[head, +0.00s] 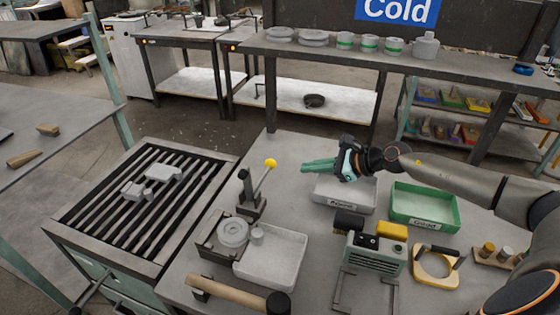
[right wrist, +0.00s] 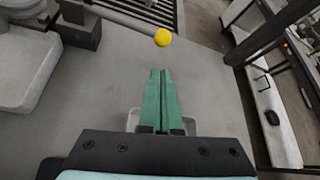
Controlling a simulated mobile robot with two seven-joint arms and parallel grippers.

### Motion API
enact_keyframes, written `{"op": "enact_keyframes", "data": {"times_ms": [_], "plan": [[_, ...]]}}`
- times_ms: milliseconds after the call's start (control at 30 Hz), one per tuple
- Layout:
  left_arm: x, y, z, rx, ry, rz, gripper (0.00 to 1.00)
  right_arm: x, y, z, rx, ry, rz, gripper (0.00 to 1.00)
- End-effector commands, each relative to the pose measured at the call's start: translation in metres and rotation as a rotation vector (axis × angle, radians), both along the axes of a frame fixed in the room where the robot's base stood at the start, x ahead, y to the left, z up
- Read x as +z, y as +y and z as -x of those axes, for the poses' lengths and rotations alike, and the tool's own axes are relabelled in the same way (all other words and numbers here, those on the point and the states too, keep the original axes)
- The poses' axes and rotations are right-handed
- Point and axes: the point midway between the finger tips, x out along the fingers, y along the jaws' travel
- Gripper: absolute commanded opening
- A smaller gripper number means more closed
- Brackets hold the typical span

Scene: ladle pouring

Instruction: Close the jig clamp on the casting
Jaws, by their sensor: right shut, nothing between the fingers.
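The jig clamp (head: 250,205) stands on the grey bench in the head view. Its lever tilts up to the right and ends in a yellow ball knob (head: 270,163). A round grey casting (head: 232,231) sits in the jig in front of the clamp post. My right gripper (head: 304,166) is shut and empty, its green fingers pointing left, a short way right of the knob and apart from it. In the right wrist view the shut fingertips (right wrist: 160,72) point towards the knob (right wrist: 163,37), with bare bench between. My left gripper is not in view.
A pale tray (head: 290,278) stands beside the jig, with a mallet (head: 235,293) in front. A grey bin (head: 345,205) lies under my right gripper, and a green bin (head: 425,222) is further right. A slatted grate (head: 110,235) holds grey castings at left.

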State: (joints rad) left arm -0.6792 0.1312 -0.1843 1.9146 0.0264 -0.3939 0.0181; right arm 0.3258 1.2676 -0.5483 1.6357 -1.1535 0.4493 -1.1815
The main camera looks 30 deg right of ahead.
Motion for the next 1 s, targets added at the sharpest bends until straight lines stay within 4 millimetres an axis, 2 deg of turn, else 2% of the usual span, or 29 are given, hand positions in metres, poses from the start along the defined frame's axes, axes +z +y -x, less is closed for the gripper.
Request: {"op": "enact_keyframes", "data": {"times_ms": [567, 767, 1000], "plan": [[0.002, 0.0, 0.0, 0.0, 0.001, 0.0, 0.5, -0.002, 0.003, -0.004, 0.0, -0.001, -0.002, 0.0], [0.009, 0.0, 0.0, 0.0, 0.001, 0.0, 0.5, -0.011, 0.015, -0.023, 0.0, -0.002, -0.005, 0.0], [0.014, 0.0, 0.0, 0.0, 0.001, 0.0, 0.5, -0.032, 0.033, -0.052, -0.001, -0.001, -0.004, 0.0]]}}
